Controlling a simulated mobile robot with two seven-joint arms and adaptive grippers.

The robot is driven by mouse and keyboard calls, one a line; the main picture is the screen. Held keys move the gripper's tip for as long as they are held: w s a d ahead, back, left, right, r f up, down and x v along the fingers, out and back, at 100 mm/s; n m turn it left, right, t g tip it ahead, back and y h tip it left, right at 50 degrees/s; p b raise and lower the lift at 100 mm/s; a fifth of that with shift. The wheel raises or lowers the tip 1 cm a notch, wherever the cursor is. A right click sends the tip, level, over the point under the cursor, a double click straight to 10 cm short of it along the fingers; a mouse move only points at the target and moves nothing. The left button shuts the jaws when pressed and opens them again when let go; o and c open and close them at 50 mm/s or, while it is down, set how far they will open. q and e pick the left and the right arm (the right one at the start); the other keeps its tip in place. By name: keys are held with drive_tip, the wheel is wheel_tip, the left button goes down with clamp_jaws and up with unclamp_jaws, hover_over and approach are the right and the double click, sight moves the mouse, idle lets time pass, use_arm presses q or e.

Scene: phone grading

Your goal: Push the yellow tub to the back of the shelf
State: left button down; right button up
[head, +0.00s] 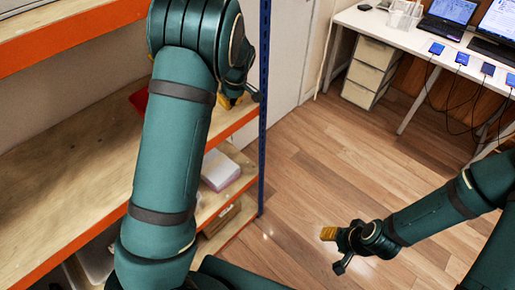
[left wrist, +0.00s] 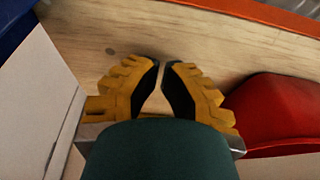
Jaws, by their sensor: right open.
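No yellow tub shows in either view; my left arm covers much of the shelf in the head view. My left gripper (head: 231,101) is at the right end of the middle wooden shelf (head: 70,150), partly hidden behind my arm. In the left wrist view its yellow and black fingers (left wrist: 163,66) come together at the tips with only a narrow gap and nothing between them. A red container (left wrist: 275,110) is close to the right of the fingers, and a white box (left wrist: 35,95) is to the left. My right gripper (head: 338,246) is open and empty above the floor.
A blue upright post (head: 264,100) bounds the shelf's right end, and orange beams (head: 75,245) edge the shelves. A pale box (head: 219,170) sits on the shelf below. A white desk (head: 400,35) with laptops and phones stands at the back right. The wooden floor between is clear.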

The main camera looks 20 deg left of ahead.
use_arm(q)
drive_tip(key=d, duration=0.2)
drive_tip(key=s+d, duration=0.1)
drive_tip(key=d, duration=0.1)
drive_tip(key=s+d, duration=0.1)
drive_tip(key=d, duration=0.1)
drive_tip(key=shift+s+r, duration=0.1)
drive_tip(key=shift+s, duration=0.05)
drive_tip(key=p+v, duration=0.2)
drive_tip(key=v, duration=0.8)
drive_tip(key=s+d+f+m+h+b, duration=0.1)
drive_tip(key=s+f+m, duration=0.1)
drive_tip(key=f, duration=0.7)
drive_tip(key=s+d+f+m+h+b, duration=0.1)
drive_tip(key=s+d+f+m, duration=0.1)
drive_tip(key=f, duration=0.6)
drive_tip(key=shift+s+d+f+m+h+b, duration=0.3)
drive_tip(key=shift+s+d+f+m+b, duration=0.1)
drive_tip(key=shift+s+m, duration=0.15)
use_arm(e)
drive_tip(key=shift+f, duration=0.4)
